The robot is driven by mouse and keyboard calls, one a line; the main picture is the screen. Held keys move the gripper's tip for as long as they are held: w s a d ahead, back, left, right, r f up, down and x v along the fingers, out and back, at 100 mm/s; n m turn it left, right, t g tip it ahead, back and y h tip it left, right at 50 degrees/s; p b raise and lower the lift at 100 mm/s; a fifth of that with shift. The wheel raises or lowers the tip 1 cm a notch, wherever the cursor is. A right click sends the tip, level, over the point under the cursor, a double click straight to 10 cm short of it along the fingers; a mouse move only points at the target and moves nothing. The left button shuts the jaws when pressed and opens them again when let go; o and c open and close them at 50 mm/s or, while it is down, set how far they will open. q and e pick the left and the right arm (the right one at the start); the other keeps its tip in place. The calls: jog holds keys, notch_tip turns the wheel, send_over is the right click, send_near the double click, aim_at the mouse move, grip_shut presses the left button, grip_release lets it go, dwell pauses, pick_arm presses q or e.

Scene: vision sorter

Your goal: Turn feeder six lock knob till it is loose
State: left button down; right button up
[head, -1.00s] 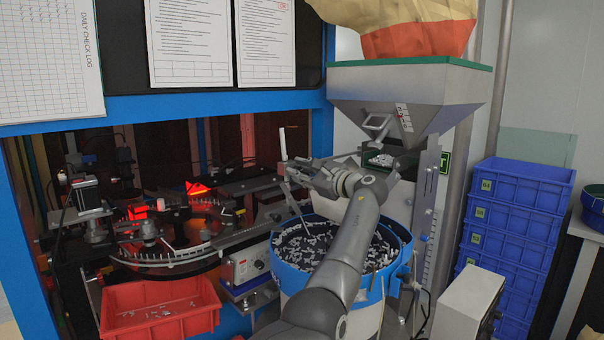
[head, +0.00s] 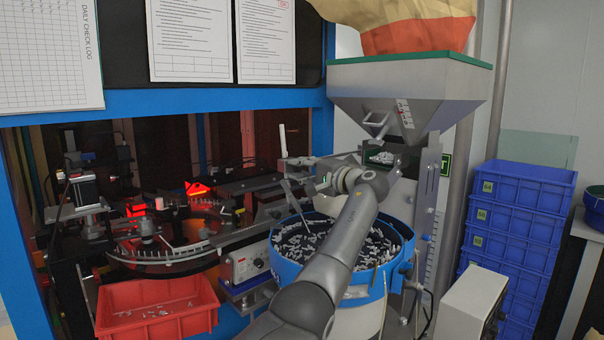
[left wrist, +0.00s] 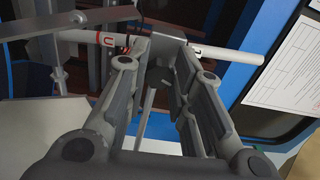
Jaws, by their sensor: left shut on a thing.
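My left gripper (head: 306,171) reaches in over the bowl feeder, at the end of the bar and rod assembly above the bowl's left side. In the left wrist view its two fingers (left wrist: 163,62) are shut on a grey part, which I take as the lock knob (left wrist: 164,50). The fingers hide most of it, and its turn angle cannot be told. A white rod (left wrist: 238,56) with a red U mark and another mark runs crosswise at the fingertips; it stands upright in the head view (head: 283,140). My right gripper is not in view.
The blue-rimmed bowl (head: 290,240) full of small grey parts lies under my arm. A hopper (head: 400,95) stands behind it. A red bin (head: 155,308) and the dial machine (head: 160,255) are left. Stacked blue crates (head: 515,215) stand right.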

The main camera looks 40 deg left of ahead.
pick_arm(q)
jog(key=n, duration=0.2)
jog(key=n+b, duration=0.1)
jog(key=n, duration=0.1)
jog(key=shift+f+n, duration=0.2)
jog(key=shift+n, duration=0.1)
jog(key=n+b, duration=0.1)
jog(key=n, duration=0.4)
jog(key=shift+f, duration=0.1)
jog(key=n, duration=0.5)
jog(key=shift+w+n+b, duration=0.1)
jog(key=shift+n+b, duration=0.2)
jog(key=shift+n, duration=0.1)
jog(key=n, duration=0.4)
jog(key=shift+n, duration=0.4)
jog(key=c, duration=1.3)
grip_release()
jog(key=shift+w, duration=0.1)
jog(key=shift+o, duration=0.2)
